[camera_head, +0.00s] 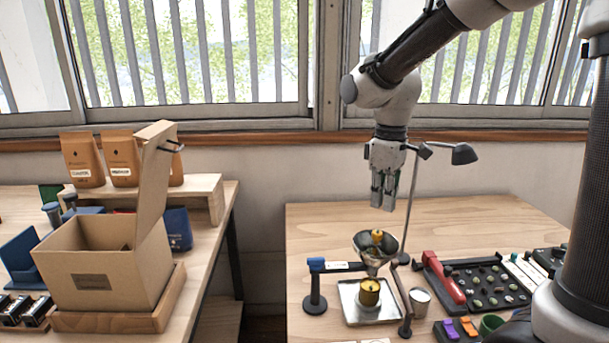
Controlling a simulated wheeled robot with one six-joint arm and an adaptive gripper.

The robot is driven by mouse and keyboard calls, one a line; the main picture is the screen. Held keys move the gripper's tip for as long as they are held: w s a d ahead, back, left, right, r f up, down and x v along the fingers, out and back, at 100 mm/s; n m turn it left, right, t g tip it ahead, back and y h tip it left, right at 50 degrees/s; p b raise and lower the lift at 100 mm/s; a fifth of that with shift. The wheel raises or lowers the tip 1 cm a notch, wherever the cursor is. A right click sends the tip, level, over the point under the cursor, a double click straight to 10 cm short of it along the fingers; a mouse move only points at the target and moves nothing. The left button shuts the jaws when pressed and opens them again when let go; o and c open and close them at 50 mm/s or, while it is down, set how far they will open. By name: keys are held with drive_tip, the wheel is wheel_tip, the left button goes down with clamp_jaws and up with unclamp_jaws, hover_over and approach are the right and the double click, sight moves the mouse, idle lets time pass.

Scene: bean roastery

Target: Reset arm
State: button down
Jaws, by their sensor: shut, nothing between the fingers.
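My gripper (383,203) hangs from my arm over the right table, pointing down. Its fingers are together with nothing seen between them. It is in the air above and a little behind a grey metal funnel (372,258) and does not touch it. A yellow piece (377,236) shows at the top of the funnel. A gold-coloured cup (369,291) stands below the funnel on a square metal tray (350,313).
An open cardboard box (110,265) stands on the left table, with coffee bags (84,160) on a shelf behind it. A lamp (460,153) rises close to my gripper's right. A bean tray (513,299) with a red-handled tool (444,277) lies right.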

drive_tip(key=s+d+r+m+t, duration=0.2)
drive_tip(key=s+d+r+m, duration=0.1)
drive_tip(key=s+d+m, duration=0.2)
drive_tip(key=s+d+r+m+t, duration=0.2)
drive_tip(key=s+d+m, duration=0.3)
drive_tip(key=s+d, duration=0.4)
drive_tip(key=s, duration=0.4)
drive_tip(key=shift+s+d+r+t, duration=0.25)
drive_tip(key=shift+d+r+t, duration=0.05)
drive_tip(key=shift+d+r, duration=0.1)
